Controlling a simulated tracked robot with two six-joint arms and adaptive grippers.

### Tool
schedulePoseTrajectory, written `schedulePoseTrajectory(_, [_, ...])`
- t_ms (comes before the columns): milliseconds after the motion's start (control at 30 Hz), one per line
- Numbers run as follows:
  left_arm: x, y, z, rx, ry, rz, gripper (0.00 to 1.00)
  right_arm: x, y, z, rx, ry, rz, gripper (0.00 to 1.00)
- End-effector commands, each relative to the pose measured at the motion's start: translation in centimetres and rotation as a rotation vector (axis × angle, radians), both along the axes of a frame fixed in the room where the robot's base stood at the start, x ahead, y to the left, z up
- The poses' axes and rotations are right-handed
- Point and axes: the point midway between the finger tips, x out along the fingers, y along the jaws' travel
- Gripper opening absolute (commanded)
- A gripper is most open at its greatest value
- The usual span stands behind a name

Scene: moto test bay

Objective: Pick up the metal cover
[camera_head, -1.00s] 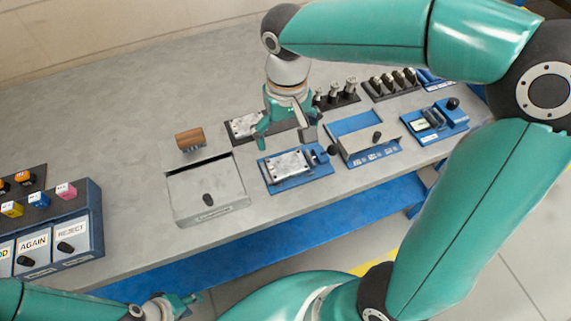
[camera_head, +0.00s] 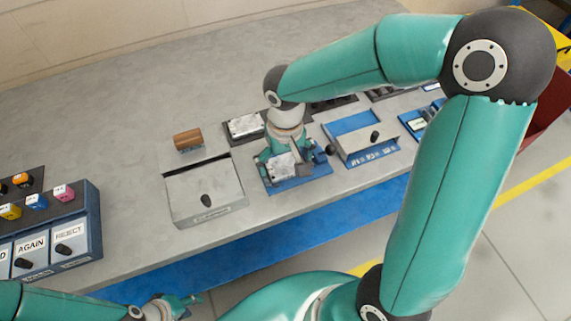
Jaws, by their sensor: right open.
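A silver metal cover (camera_head: 281,168) lies on a small blue fixture (camera_head: 313,178) near the front of the bench. Another silver metal part (camera_head: 244,126) lies on a dark tray just behind it, to the left. My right gripper (camera_head: 284,158) is open and points down over the cover on the blue fixture, with a finger to either side. Its body hides the back of that cover, and I cannot tell whether the fingers touch it. My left gripper (camera_head: 178,303) is low at the bottom left, away from the bench top; its opening is unclear.
A grey box (camera_head: 206,190) with a black knob stands left of the fixture, with a brown cylinder (camera_head: 188,140) behind it. A blue-and-grey station (camera_head: 362,137) stands to the right. A labelled button box (camera_head: 80,235) is at the far left. The bench's back left is clear.

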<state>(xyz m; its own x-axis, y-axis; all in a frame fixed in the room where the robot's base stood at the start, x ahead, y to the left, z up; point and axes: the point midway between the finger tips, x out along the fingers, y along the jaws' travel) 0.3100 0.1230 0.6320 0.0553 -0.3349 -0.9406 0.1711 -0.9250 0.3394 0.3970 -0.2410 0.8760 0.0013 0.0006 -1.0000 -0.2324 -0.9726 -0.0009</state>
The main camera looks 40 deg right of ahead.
Motion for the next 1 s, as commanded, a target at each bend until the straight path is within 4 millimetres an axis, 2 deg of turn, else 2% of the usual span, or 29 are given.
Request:
schedulePoseTrajectory(67, [0.0, 0.0, 0.0, 0.000, 0.000, 0.000, 0.38, 0.0, 0.0, 0.0, 0.000, 0.000, 0.000, 1.00])
schedulePoseTrajectory(367, [0.0, 0.0, 0.0, 0.000, 0.000, 0.000, 0.38, 0.0, 0.0, 0.1, 0.000, 0.000, 0.000, 0.53])
schedulePoseTrajectory(767, [0.0, 0.0, 0.1, 0.000, 0.000, 0.000, 0.38, 0.1, 0.0, 0.7, 0.000, -0.001, -0.001, 0.53])
schedulePoseTrajectory(1000, [0.0, 0.0, 0.3, 0.000, 0.000, 0.000, 0.38, 0.1, 0.0, 3.5, 0.001, -0.006, 0.000, 0.53])
